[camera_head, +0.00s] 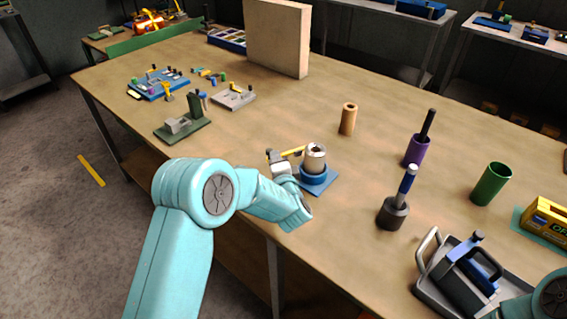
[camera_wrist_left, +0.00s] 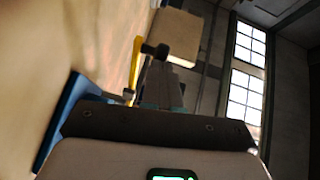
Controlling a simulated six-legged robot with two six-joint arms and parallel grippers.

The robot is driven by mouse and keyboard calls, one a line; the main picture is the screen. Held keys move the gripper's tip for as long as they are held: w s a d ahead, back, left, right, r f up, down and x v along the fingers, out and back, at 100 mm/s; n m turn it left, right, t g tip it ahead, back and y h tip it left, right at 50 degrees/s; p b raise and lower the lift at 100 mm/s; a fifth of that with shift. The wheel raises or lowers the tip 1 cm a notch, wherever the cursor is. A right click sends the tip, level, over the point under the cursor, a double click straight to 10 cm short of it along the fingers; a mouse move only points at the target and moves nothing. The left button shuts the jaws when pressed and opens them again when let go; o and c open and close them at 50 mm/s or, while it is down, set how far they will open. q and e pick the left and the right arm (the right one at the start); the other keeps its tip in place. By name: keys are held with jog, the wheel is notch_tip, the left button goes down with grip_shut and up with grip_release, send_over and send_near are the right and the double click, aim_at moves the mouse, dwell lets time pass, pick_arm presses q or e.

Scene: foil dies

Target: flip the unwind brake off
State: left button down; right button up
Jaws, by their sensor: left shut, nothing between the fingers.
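The unwind stand has a blue square base (camera_head: 322,183) with a silver foil roll (camera_head: 315,157) upright on it. A yellow brake lever (camera_head: 293,152) reaches out to the left of the roll, with a dark end near my gripper. My left gripper (camera_head: 281,166) is shut and empty, just in front of the lever and left of the roll. In the left wrist view the lever (camera_wrist_left: 136,65) runs upward left of the closed fingers (camera_wrist_left: 165,84), with a dark knob (camera_wrist_left: 156,50) beyond their tips. I cannot tell whether they touch. My right gripper is out of view.
A tan cylinder (camera_head: 348,119) stands behind the roll. A purple cup (camera_head: 415,151), a dark holder with a blue handle (camera_head: 393,213) and a green cup (camera_head: 491,184) stand to the right. A grey tray (camera_head: 428,287) is at front right. Small fixtures sit at far left.

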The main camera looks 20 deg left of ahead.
pick_arm(q)
jog(key=shift+w+a+r, duration=0.15)
jog(key=shift+w+a, duration=0.3)
jog(key=shift+a, duration=0.35)
jog(key=shift+a, duration=0.1)
